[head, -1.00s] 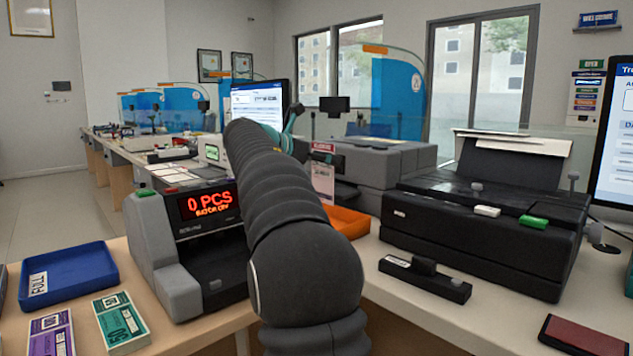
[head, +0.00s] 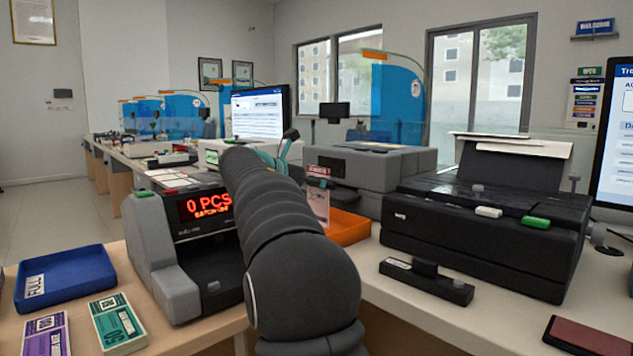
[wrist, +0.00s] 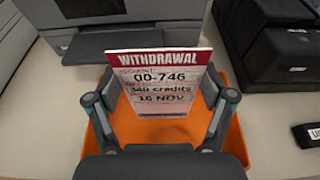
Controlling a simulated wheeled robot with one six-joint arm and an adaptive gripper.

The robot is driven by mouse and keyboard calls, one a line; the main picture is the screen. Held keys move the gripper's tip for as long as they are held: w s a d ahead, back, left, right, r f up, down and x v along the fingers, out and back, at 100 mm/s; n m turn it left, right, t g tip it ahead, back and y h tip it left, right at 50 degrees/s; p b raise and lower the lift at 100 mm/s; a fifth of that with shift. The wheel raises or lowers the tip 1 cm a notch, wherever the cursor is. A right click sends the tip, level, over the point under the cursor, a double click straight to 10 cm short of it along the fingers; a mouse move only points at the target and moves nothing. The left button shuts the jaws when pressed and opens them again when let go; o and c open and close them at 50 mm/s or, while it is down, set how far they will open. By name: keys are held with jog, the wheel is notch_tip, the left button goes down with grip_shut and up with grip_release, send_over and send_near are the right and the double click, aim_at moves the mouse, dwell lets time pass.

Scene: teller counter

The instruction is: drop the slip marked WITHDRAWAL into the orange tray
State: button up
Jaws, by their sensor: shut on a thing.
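The orange tray (wrist: 235,140) lies below and around the slip in that view. In the head view the slip (head: 317,200) is partly hidden behind my arm, and the tray (head: 348,227) shows just to the right of it.
A black printer (head: 470,235) stands to the right of the tray. A grey machine (head: 375,170) stands behind it. A note counter (head: 190,260) is at left, with a blue tray (head: 65,277) and note bundles (head: 118,322) farther left. A black stamp-like object (head: 428,282) lies in front.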

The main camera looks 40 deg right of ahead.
jog(key=shift+f, duration=0.35)
jog(key=o, duration=0.8)
jog(key=v, duration=0.8)
jog(key=r+p+v, duration=0.1)
jog(key=v, duration=0.3)
jog(key=shift+r, duration=0.15)
jog(key=shift+s, duration=0.1)
